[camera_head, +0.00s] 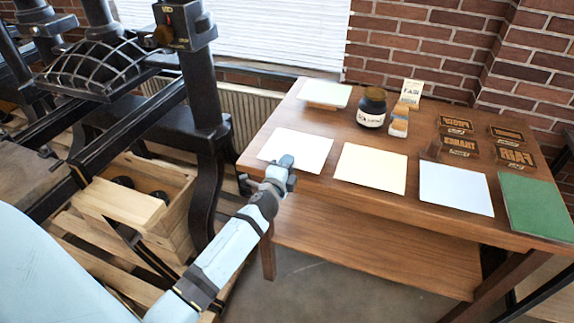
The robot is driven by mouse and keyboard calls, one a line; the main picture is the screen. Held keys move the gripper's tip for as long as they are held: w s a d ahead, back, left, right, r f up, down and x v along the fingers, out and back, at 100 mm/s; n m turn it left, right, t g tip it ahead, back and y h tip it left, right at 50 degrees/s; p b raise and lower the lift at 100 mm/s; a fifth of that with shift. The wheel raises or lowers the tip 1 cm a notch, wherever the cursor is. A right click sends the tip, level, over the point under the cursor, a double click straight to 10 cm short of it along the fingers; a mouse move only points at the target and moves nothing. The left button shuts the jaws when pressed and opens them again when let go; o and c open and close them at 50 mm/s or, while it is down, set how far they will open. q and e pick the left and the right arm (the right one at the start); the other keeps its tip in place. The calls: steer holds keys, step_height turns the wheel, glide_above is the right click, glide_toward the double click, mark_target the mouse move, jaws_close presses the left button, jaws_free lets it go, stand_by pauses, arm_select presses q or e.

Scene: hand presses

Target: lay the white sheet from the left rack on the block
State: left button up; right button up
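A white sheet (303,148) lies flat at the front left of the wooden table. My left gripper (287,162) is over its near edge; its fingers are too small to tell whether they are open, or touch or hold the sheet. Several dark blocks with raised mirrored lettering stand at the right of the table, among them one block (459,146) in the middle of the group. A pale green-white sheet (325,92) rests on a low wooden support at the back left. I cannot tell which support is the left rack. My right gripper is out of view.
A cream sheet (371,168), a light blue sheet (455,188) and a green sheet (537,206) lie along the table's front. A dark ink jar (371,107) and small boxes stand behind. A black press (203,90) and a wooden crate (125,200) stand left.

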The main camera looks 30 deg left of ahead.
arm_select(q)
steer(key=shift+c, duration=0.2)
jaws_close()
step_height(320, 180, up, 3)
steer(key=p, duration=0.3)
steer(key=shift+r, duration=0.15)
steer(key=s+d+r+p, duration=0.1)
steer(key=s+r+p, duration=0.1)
steer(key=s, duration=0.5)
steer(key=shift+d+r+p, duration=0.25)
steer(key=shift+r+p, duration=0.1)
steer(key=shift+r, duration=0.05)
